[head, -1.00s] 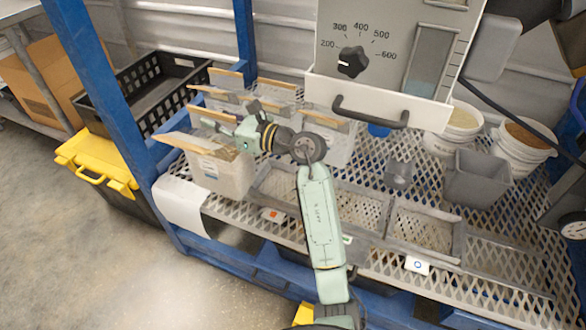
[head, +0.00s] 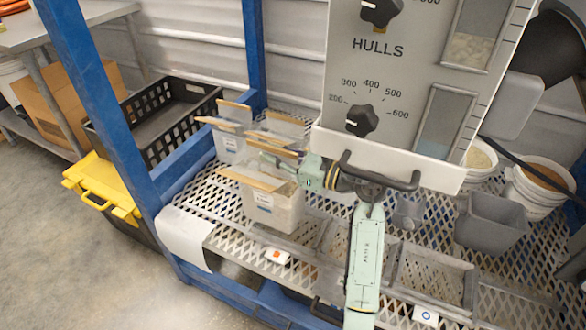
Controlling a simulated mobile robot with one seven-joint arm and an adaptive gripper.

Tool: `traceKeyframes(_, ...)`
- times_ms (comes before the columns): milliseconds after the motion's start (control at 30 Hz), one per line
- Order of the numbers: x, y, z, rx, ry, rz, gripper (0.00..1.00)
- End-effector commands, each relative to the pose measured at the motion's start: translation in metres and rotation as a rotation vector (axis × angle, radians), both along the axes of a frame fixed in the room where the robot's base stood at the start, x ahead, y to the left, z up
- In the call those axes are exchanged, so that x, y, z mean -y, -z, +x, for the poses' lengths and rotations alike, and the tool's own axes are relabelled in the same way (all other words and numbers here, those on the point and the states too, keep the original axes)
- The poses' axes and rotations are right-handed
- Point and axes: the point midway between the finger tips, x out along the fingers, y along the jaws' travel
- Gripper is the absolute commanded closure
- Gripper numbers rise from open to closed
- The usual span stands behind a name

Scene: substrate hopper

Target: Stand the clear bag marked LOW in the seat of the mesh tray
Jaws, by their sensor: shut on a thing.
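A clear bag (head: 272,208) with pale contents and a wooden strip along its top is upright below my gripper (head: 276,163). My gripper is shut on its top part, though the wooden strip and arm partly hide the grasp. A small label shows on its front, too small to read. The mesh tray (head: 468,290) has grey-framed seats. One framed seat (head: 435,275) is empty at right; another (head: 322,246) lies just right of the bag, partly behind my arm. I cannot tell whether the bag's bottom touches the mesh.
Several similar clear bags (head: 231,146) stand behind the held bag. An orange-marked tag (head: 277,256) and a blue-ring tag (head: 425,316) sit at the front edge. The hopper panel (head: 400,85) with its handle (head: 375,172) overhangs. A grey bin (head: 490,222) stands right; a blue post (head: 95,110) left.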

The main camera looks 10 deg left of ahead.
Motion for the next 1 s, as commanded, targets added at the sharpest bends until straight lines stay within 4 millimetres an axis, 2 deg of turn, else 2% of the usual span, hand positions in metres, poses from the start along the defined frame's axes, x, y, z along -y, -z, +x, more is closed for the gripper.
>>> traceKeyframes(33,0.013,-0.003,0.002,0.000,0.005,0.003,1.00)
traceKeyframes(100,0.026,-0.002,0.002,0.002,0.004,0.004,1.00)
traceKeyframes(300,0.047,0.002,0.002,0.002,0.000,0.002,1.00)
traceKeyframes(433,0.049,0.008,0.002,-0.001,0.000,0.003,1.00)
traceKeyframes(700,0.049,0.036,0.002,0.001,-0.001,0.003,1.00)
traceKeyframes(1000,0.049,0.039,0.002,0.003,-0.001,0.003,1.00)
